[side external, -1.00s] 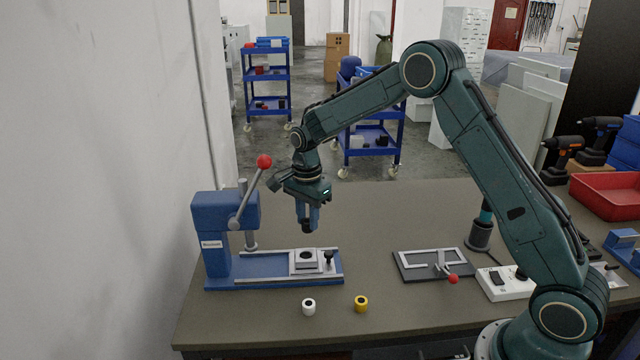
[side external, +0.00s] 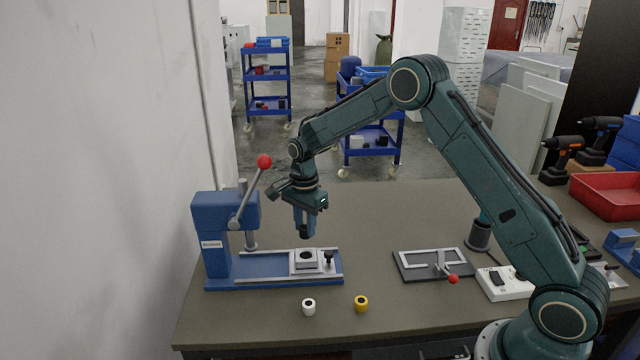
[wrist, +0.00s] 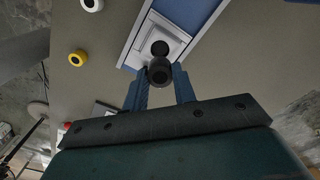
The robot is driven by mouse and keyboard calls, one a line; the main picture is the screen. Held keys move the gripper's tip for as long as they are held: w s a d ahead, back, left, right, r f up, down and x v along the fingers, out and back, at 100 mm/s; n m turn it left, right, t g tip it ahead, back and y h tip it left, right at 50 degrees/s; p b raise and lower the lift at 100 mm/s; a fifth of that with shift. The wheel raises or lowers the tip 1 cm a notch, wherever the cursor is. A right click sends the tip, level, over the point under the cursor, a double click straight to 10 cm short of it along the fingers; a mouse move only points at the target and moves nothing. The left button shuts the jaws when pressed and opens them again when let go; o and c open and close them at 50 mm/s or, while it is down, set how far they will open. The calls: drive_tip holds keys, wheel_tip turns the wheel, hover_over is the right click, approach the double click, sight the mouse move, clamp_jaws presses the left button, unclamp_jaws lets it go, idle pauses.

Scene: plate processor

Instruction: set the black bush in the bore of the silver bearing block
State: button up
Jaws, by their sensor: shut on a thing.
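My gripper (side external: 304,232) is shut on the black bush, held upright a short way above the silver bearing block (side external: 316,266). In the wrist view the black bush (wrist: 160,72) sits between the blue fingertips (wrist: 159,82). The bearing block (wrist: 174,40) lies just beyond the bush in that view. Its dark round bore (wrist: 160,47) shows beside the bush, partly covered by it. In the side view the bore (side external: 307,256) is open and empty, slightly below the bush, with a clear gap between them.
A white bush (side external: 308,307) and a yellow bush (side external: 361,304) stand in front. A dark fixture plate (side external: 432,264) lies to the right.

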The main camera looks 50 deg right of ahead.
drive_tip(key=shift+f, duration=2.8)
drive_tip(key=shift+f, duration=0.65)
drive_tip(key=o, duration=1.6)
drive_tip(key=shift+r, duration=0.15)
drive_tip(key=shift+r, duration=3.9)
